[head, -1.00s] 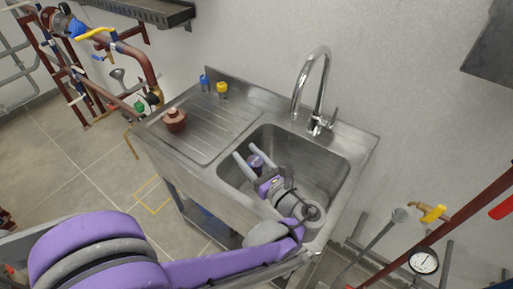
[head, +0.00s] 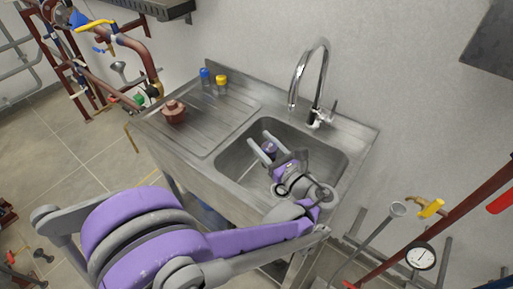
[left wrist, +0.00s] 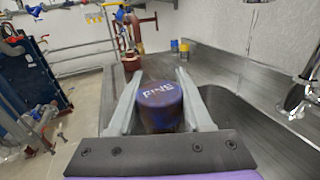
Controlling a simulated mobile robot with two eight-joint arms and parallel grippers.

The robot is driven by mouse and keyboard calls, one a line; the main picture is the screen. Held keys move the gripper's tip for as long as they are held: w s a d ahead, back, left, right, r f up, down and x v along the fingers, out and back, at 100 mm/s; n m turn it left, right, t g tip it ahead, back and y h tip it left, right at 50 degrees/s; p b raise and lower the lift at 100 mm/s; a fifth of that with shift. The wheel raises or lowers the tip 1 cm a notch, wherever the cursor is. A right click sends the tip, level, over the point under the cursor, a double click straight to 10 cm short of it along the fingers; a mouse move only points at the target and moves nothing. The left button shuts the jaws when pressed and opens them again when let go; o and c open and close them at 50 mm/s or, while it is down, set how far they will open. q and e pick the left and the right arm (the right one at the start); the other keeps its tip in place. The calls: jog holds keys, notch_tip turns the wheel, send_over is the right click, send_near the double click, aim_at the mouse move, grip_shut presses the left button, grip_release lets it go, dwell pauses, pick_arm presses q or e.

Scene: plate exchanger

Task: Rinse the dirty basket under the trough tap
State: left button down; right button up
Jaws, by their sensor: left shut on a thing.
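The dirty basket is a small purple cylinder (left wrist: 160,106) with "FINE" lettering and brownish stains; it also shows small in the head view (head: 269,148). My left gripper (head: 264,144) is shut on it, with one grey finger on each side, as the left wrist view (left wrist: 158,85) shows. The gripper and basket are over the basin of the steel trough (head: 335,168). The chrome tap (head: 323,75) arches up behind and to the right of the basket. No water stream is visible. The basket is apart from the spout. My right gripper is not in view.
A rust-red lidded part (head: 174,112) stands on the ribbed drainboard (head: 213,122). A blue-capped jar (head: 205,76) and a yellow-capped jar (head: 221,82) stand at its back. Pipes with a gauge (head: 420,257) are at the lower right.

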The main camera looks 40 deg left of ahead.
pick_arm(q)
jog(key=w+f+b, duration=0.1)
jog(key=w, duration=0.7)
jog(key=shift+w+a+f+b, duration=0.2)
jog(key=shift+a+f+b, duration=0.15)
jog(key=shift+a, duration=0.1)
jog(key=shift+d, duration=0.1)
dwell(0.3)
jog(key=shift+d, duration=0.5)
jog(key=shift+a, duration=0.15)
jog(key=shift+a, duration=0.45)
jog(key=shift+d, duration=0.1)
